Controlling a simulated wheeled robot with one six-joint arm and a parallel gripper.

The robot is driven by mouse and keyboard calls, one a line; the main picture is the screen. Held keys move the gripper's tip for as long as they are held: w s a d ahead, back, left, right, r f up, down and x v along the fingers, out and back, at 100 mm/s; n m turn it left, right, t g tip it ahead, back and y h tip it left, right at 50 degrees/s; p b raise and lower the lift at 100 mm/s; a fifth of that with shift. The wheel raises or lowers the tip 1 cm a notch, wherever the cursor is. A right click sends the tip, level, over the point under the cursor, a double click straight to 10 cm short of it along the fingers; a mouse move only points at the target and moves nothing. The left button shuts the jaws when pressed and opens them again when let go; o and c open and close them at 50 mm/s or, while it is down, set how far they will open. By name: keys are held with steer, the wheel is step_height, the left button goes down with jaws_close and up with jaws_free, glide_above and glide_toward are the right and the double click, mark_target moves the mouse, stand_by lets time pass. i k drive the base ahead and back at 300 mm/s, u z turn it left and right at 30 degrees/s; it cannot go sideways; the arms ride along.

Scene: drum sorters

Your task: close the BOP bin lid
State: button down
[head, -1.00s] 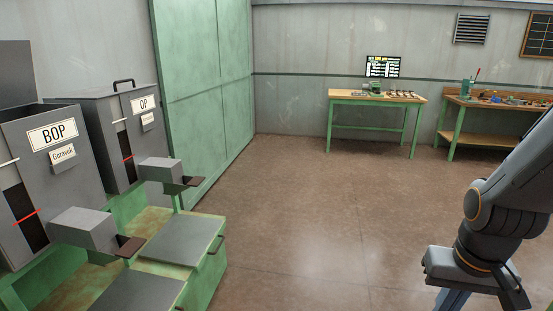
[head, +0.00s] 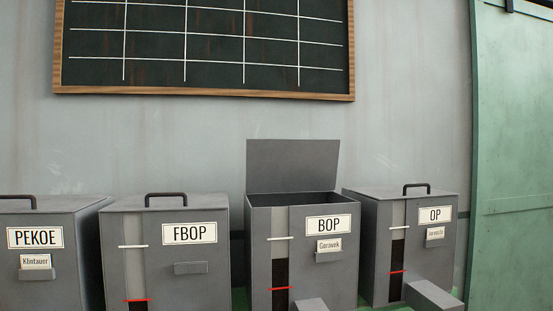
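The BOP bin (head: 330,272) is a grey metal box with a "BOP" label and a "Goravek" card on its front. It stands right of centre in the head view, between the FBOP and OP bins. Its lid (head: 292,165) is open and stands up at the back, leaning slightly. The inside looks dark. A window strip on the front shows dark contents below a white mark, with a red mark lower down. My gripper is not in this view.
The FBOP bin (head: 190,270) on the left, the PEKOE bin (head: 75,285) at far left and the OP bin (head: 430,255) on the right have shut lids with handles. A chalkboard (head: 205,45) hangs above. A green door (head: 515,160) is at right.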

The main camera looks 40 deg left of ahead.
mark_target(274, 165)
steer(key=u, duration=0.95)
steer(key=i, duration=0.95)
steer(key=u, duration=0.85)
